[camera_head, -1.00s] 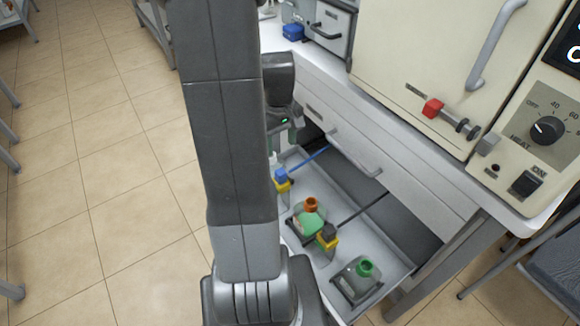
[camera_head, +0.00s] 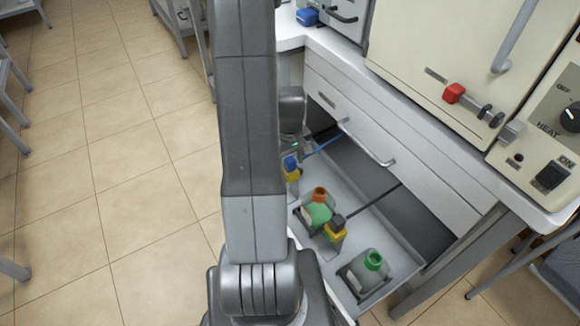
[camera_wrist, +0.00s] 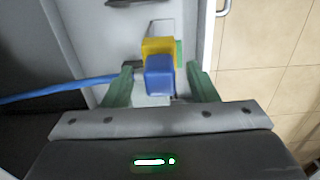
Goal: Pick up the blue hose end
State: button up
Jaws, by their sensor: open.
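The blue hose end (camera_wrist: 159,77) is a blue block on a yellow block (camera_wrist: 157,46), with a blue hose (camera_wrist: 60,90) running off to the left in the wrist view. In the head view the blue hose end (camera_head: 290,163) sits at the far end of the open drawer, partly beside my arm. My gripper (camera_wrist: 160,88) is open, with one green finger on each side of the blue block. I cannot tell whether either finger touches it. In the head view my arm hides most of the gripper.
The open drawer (camera_head: 345,283) also holds a flask with an orange neck (camera_head: 319,195), a black hose end on a yellow block (camera_head: 336,233) and a flask with a green neck (camera_head: 373,261). A cream oven (camera_head: 440,50) stands on the bench above.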

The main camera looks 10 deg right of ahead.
jog(key=shift+f, duration=0.25)
jog(key=c, duration=1)
jog(key=shift+c, duration=0.2)
